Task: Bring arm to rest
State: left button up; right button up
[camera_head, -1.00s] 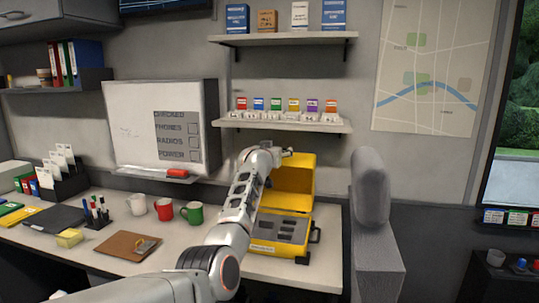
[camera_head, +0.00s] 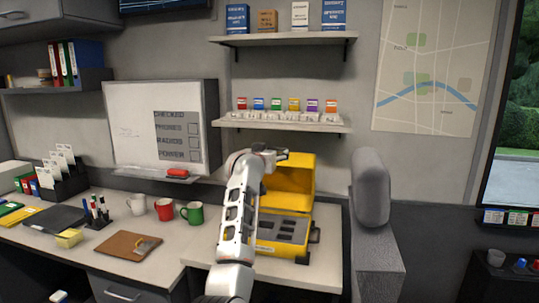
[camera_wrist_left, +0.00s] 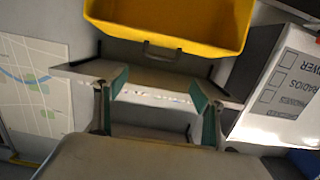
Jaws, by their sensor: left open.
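My left arm rises from the bottom middle of the head view. Its wrist and gripper (camera_head: 280,155) are in front of the wall, at the upper edge of the open lid of the yellow case (camera_head: 290,178). In the left wrist view the two green-padded fingers of my left gripper (camera_wrist_left: 160,90) are spread apart with nothing between them. The yellow case (camera_wrist_left: 170,22) also shows at the top of that view, beyond the fingers. My right gripper does not show.
A shelf (camera_head: 285,124) with several small coloured boxes is on the wall above. Red (camera_head: 164,209) and green (camera_head: 192,213) mugs, a white mug (camera_head: 136,204) and a clipboard (camera_head: 127,246) stand or lie on the desk to the left. A grey seat (camera_head: 372,245) is right of the case.

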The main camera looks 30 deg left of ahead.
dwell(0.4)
pick_arm(q)
jog(key=s+f+m+g+y, duration=0.1)
jog(key=s+f+m+g, duration=0.15)
jog(key=s+f, duration=1.05)
jog(key=s+f+m+g, duration=0.25)
jog(key=s+f, duration=0.65)
jog(key=f, duration=0.7)
jog(key=s+d+f+m+g, duration=0.1)
jog(key=s+d+f+m, duration=0.15)
jog(key=s, duration=0.75)
jog(key=s+d+f+m+g, duration=0.15)
jog(key=s+f, duration=0.25)
jog(key=s, duration=0.6)
jog(key=s+d+f+m+g, duration=0.1)
jog(key=s+d+f+g, duration=0.2)
jog(key=s, duration=0.8)
jog(key=w+d+f+n+t+h, duration=0.2)
jog(key=d+f+t+h, duration=0.3)
jog(key=d+f, duration=0.9)
jog(key=shift+w+d+f+n+h, duration=0.25)
jog(key=shift+d+n+h, duration=0.15)
jog(key=shift+d+h, duration=0.75)
jog(key=shift+a, duration=0.15)
